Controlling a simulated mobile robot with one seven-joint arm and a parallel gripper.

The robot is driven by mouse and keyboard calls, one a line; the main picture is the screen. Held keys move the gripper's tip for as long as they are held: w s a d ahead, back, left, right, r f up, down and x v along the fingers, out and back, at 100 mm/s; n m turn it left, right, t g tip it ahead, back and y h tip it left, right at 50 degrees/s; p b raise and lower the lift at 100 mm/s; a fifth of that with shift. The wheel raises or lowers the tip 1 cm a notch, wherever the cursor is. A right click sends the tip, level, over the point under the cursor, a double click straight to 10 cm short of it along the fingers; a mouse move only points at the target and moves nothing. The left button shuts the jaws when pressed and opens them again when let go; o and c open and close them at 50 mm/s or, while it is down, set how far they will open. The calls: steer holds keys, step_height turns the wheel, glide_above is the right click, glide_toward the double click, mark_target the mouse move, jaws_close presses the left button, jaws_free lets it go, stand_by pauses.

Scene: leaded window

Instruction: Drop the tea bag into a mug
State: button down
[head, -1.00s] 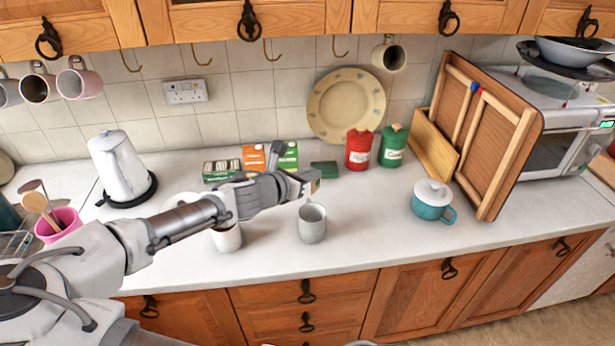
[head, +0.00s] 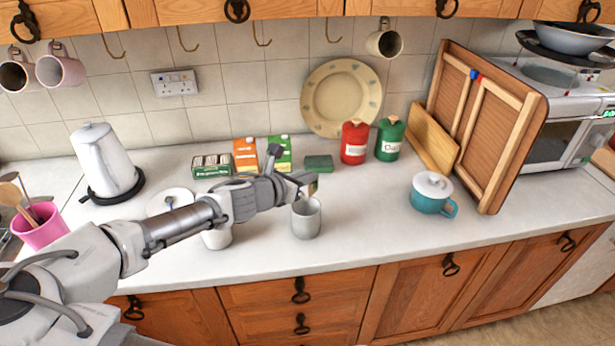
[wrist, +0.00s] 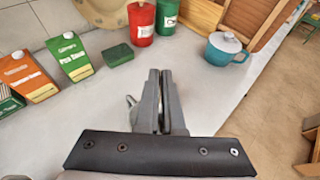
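A grey-white mug (head: 306,221) stands upright on the counter. My gripper (head: 311,187) is just above and behind its rim in the head view. In the wrist view my gripper's fingers (wrist: 159,88) are close together, with a thin pale sliver between them. A small olive-tan patch shows at the fingertips in the head view. I cannot make out whether it is the tea bag. A second pale mug (head: 217,238) stands to the left, partly hidden by my arm. A small pale part sticks out left of the fingers in the wrist view; I cannot tell what it is.
A lidded teal pot (head: 432,195) is farther right. Counter between is clear.

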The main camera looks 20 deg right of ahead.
steer(key=shift+f, duration=0.35)
steer(key=c, duration=1)
jaws_free()
steer(key=p+v, duration=0.1)
steer(key=v, duration=1.6)
steer(key=shift+a+r, duration=0.1)
steer(key=shift+a, duration=0.1)
